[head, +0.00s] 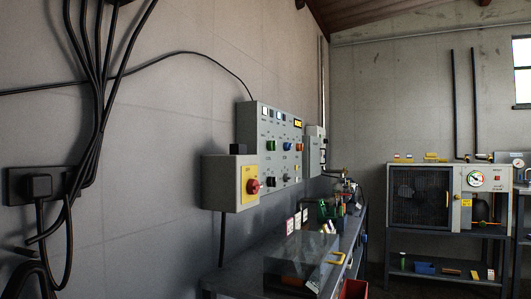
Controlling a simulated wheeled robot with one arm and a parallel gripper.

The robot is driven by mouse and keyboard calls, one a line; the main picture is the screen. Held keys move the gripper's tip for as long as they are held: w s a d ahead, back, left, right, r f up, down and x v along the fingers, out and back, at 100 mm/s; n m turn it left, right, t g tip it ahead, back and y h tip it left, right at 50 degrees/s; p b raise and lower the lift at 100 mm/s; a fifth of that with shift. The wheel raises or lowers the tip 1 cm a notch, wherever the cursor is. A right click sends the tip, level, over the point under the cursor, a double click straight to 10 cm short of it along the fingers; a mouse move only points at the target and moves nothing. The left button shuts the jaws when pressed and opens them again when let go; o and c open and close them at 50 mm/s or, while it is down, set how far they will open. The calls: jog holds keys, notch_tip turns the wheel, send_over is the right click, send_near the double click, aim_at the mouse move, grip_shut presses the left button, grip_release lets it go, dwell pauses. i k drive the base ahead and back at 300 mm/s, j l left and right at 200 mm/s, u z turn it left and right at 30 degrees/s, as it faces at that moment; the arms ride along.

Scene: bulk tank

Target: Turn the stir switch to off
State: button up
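A grey control panel (262,125) hangs on the left wall. It carries rows of knobs and buttons, among them a green one (271,145), a blue one (287,146) and an orange one (298,145). A dark knob (270,182) sits in the lower row. The labels are too small to read, so I cannot tell which control is the stir switch or how it is set. A grey box with a red rotary knob (253,186) on a yellow plate is mounted at the panel's lower left. My gripper is not in view.
A workbench (228,281) runs along the wall below the panel, with a clear box (291,267) and tools on it. Black cables and a plug (40,186) are at the left. A caged machine (420,197) stands on a rack at the back right.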

aim_at(287, 146)
jog(key=i+l+u, duration=0.1)
jog(key=i+l, duration=0.75)
jog(key=l, duration=0.25)
jog(key=u, duration=0.05)
